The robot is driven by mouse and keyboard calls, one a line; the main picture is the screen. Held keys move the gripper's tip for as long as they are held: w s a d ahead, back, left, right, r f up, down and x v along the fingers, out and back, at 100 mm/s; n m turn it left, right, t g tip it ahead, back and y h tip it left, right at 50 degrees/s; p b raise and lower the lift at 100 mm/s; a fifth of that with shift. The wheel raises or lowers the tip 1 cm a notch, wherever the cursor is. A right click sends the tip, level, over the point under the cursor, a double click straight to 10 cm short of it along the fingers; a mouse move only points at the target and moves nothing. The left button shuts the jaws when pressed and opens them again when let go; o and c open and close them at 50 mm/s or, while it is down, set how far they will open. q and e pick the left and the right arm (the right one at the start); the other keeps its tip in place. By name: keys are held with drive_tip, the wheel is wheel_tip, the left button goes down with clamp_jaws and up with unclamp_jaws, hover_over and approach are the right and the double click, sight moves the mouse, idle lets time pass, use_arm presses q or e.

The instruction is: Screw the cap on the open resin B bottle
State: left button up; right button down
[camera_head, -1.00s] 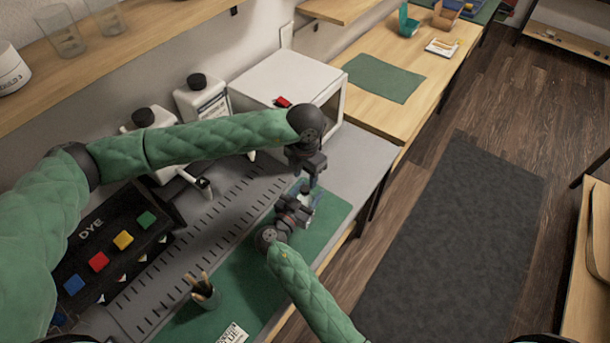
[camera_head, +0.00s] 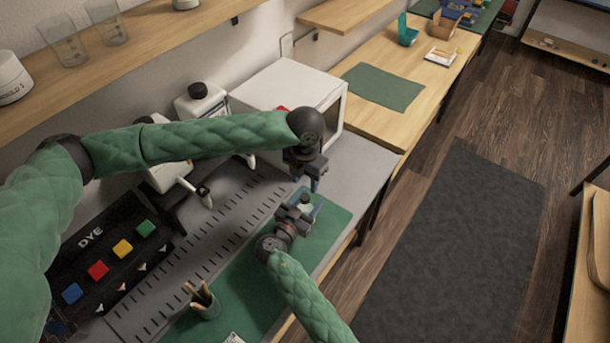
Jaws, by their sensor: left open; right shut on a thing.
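My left gripper (camera_head: 312,185) points down over the far part of the green mat (camera_head: 248,290), open, with no object clear between its fingers. My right gripper (camera_head: 304,206) is just below and in front of it, shut on a small pale thing (camera_head: 306,199). The held thing is mostly hidden by the fingers; I cannot tell whether it is the resin B bottle or whether a cap is on it. The two grippers look close but apart.
A white box (camera_head: 285,88), a dye tray (camera_head: 95,255) and a cup of sticks (camera_head: 205,303) are nearby. The mat's right side is clear.

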sight(305, 196)
use_arm(q)
drive_tip(key=shift+f, duration=3.1)
clamp_jaws()
drive_tip(key=shift+o, duration=0.8)
unclamp_jaws()
